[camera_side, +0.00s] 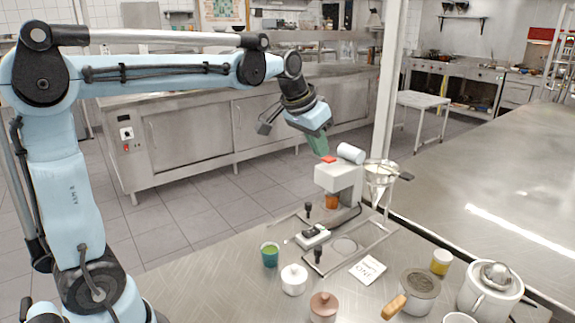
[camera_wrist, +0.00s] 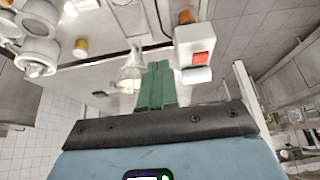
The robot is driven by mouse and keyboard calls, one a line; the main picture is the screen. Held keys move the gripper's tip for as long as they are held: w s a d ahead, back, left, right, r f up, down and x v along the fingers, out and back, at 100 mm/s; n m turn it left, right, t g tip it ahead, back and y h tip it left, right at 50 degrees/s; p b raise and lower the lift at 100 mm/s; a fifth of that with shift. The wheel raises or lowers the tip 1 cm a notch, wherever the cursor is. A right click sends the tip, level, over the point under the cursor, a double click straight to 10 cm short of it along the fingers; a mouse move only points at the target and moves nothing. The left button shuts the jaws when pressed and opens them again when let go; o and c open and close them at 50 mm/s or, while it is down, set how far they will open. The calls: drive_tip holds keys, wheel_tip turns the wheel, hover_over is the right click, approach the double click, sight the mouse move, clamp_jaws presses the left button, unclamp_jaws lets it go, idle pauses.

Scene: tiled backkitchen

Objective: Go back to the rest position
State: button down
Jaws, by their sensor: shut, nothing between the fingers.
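My gripper (camera_side: 318,143) hangs from the end of my light blue arm, tilted down, above a white table-top machine (camera_side: 345,180) with a red patch on top. Its green fingers are shut with nothing between them. In the wrist view, the gripper (camera_wrist: 158,72) shows as two green fingers side by side, and the machine (camera_wrist: 192,45) with its red patch (camera_wrist: 201,58) lies just to their right. The fingers appear apart from the machine.
A glass funnel on a stand (camera_side: 380,175) and a white cylinder (camera_side: 351,153) are close by the gripper. Jars (camera_side: 293,280), a teal cup (camera_side: 269,255), a pot (camera_side: 490,290) and a yellow tin (camera_side: 441,262) stand on the metal table (camera_side: 215,285). A pale post (camera_side: 388,80) rises behind.

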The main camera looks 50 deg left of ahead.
drive_tip(key=s+d+f, duration=0.3)
drive_tip(key=s+f, duration=0.1)
drive_tip(key=s, duration=0.4)
drive_tip(key=s+d+f+t, duration=0.1)
drive_tip(key=s+d+f, duration=0.2)
drive_tip(key=s+f, duration=0.2)
drive_tip(key=s, duration=0.3)
drive_tip(key=shift+s+f+t, duration=0.2)
drive_tip(key=shift+s+t, duration=0.1)
drive_tip(key=shift+s, duration=0.05)
